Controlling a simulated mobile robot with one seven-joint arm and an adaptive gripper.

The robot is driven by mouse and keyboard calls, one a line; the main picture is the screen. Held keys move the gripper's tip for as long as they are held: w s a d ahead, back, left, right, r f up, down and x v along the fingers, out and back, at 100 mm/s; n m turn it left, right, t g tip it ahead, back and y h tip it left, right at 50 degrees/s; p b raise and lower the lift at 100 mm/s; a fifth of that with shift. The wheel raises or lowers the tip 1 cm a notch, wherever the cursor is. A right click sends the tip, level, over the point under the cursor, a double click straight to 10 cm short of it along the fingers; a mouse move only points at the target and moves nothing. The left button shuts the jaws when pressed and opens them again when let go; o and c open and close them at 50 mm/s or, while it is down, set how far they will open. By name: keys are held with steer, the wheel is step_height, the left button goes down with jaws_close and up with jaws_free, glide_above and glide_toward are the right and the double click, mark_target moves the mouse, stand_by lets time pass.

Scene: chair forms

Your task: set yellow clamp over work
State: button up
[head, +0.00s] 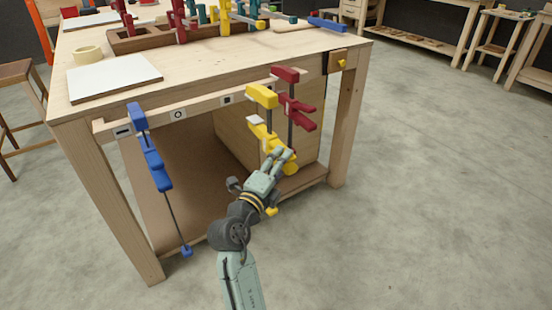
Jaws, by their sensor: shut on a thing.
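The yellow clamp (262,96) is upright at the front of the workbench, in front of the rail on its front edge. My gripper (284,156) is shut on the lower part of the yellow clamp, near its yellow handle. Whether the clamp's upper jaw touches the rail is hard to tell. A dark red clamp (285,75) hangs just to its right, very close to it. A blue clamp (137,115) hangs at the left of the rail. The rail (203,106) carries small square markers with symbols. Which piece is the work is unclear.
The workbench (215,60) holds a white board (114,77), a tape roll (89,54) and a wooden rack (155,41) with several coloured clamps. A wooden vise (339,63) sits at the right corner. The floor (440,190) at right is clear. A stool (18,75) stands left.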

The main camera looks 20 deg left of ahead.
mark_target(262, 144)
steer(key=shift+w+a+r+p, duration=0.1)
steer(key=shift+w+a+p, duration=0.35)
steer(key=shift+w+a, duration=0.45)
steer(key=shift+w+a+r+p, duration=0.1)
steer(key=shift+w+a+p, duration=0.4)
steer(key=shift+a, duration=0.55)
steer(key=w+a+b, duration=0.1)
steer(key=a+b, duration=0.1)
steer(key=shift+w+f+b, duration=0.3)
steer(key=shift+w+b, duration=0.1)
steer(key=shift+w+a+r+b, duration=0.1)
steer(key=shift+w+a+b, duration=0.6)
steer(key=shift+a+b, duration=0.3)
steer(key=shift+w+a+r, duration=0.1)
steer(key=shift+w+r, duration=0.05)
